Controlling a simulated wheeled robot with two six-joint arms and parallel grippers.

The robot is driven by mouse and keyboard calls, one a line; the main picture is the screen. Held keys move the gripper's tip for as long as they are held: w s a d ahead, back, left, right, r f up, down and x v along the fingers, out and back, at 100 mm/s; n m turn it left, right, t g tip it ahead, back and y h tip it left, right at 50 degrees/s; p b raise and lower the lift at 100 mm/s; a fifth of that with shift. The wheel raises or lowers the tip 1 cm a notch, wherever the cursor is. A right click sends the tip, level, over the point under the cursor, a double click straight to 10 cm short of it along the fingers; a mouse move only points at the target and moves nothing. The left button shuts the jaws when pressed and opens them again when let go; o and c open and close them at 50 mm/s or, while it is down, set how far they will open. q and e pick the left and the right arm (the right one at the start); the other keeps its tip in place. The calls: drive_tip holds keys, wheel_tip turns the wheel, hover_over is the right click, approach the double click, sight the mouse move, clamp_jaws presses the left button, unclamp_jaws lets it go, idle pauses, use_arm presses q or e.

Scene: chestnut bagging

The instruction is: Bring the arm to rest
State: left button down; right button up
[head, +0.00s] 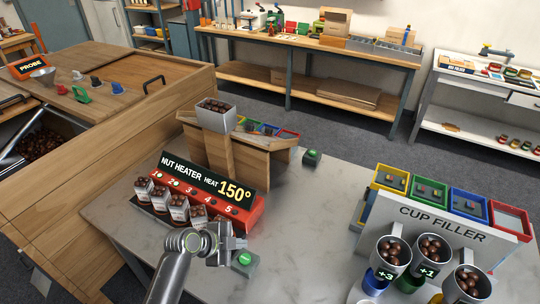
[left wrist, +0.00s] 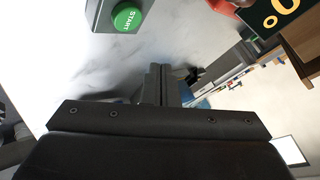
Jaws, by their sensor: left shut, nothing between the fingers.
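My left gripper (head: 238,243) is over the grey table, just in front of the nut heater (head: 205,187) and close to a green button on a grey box (head: 244,260). Its fingers are together with nothing between them. In the left wrist view the closed fingers (left wrist: 160,85) point away over the table, and the green START button (left wrist: 126,17) shows at the top left. My right gripper is in neither view.
Several bags of chestnuts (head: 179,209) stand in the heater's front. The cup filler (head: 440,225) with cups of chestnuts (head: 392,253) is at the right. A wooden stand (head: 240,152) is behind the heater. The middle of the grey table (head: 310,220) is clear.

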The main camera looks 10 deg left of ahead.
use_arm(q)
drive_tip(key=shift+s, duration=0.1)
drive_tip(key=s+a+r+n+g+y, duration=0.1)
drive_tip(key=s+a+n+y, duration=0.2)
drive_tip(key=s+a+n, duration=0.45)
drive_tip(key=s+a+r+n+g+y, duration=0.15)
drive_tip(key=s+n, duration=0.35)
drive_tip(key=s, duration=0.6)
drive_tip(key=s+a+r+n+y, duration=0.1)
drive_tip(key=s+a+n+y, duration=0.4)
drive_tip(key=s, duration=0.5)
wheel_tip(320, 180, down, 28)
drive_tip(key=a+g+h+b, duration=0.2)
drive_tip(key=s+d+f+b, duration=0.1)
drive_tip(key=s+f, duration=1.4)
drive_tip(key=f, duration=0.1)
drive_tip(key=shift+d+n+g+b, duration=0.25)
drive_tip(key=shift+n+g+b, duration=0.1)
drive_tip(key=shift+n+g, duration=0.1)
idle(1.6)
